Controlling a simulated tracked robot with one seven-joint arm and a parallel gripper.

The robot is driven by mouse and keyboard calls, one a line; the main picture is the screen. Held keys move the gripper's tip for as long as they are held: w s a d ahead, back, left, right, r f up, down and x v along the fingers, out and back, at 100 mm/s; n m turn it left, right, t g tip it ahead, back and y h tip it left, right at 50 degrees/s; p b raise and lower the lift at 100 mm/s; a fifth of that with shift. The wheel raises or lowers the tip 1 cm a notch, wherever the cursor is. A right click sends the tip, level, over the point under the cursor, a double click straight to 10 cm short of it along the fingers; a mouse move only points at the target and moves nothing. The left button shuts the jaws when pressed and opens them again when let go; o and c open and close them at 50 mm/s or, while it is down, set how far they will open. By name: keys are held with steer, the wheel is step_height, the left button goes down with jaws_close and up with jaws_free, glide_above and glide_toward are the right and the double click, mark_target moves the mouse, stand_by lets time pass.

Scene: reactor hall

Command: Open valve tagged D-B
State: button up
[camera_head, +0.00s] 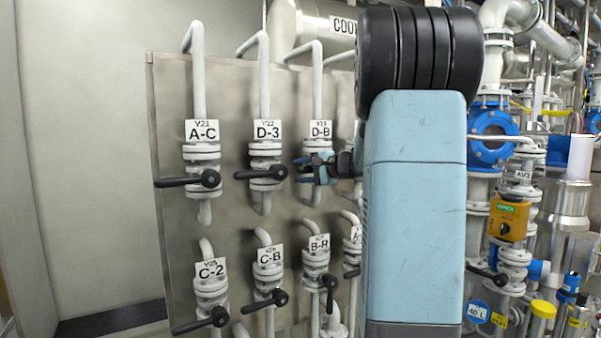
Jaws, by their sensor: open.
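The valve tagged D-B (318,145) is in the upper row of the grey panel, third from the left, on a white vertical pipe. My blue and black arm fills the picture right of the valve.
Valve D-3 (265,152) is close on the left, its black lever pointing left towards A-C (202,153). Below are C-2 (211,285), C-B (268,270) and B-R (316,262), whose lever points down. Pipes and blue-flanged valves (493,130) crowd the right.

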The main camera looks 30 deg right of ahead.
steer(key=shift+c, duration=0.4)
jaws_close()
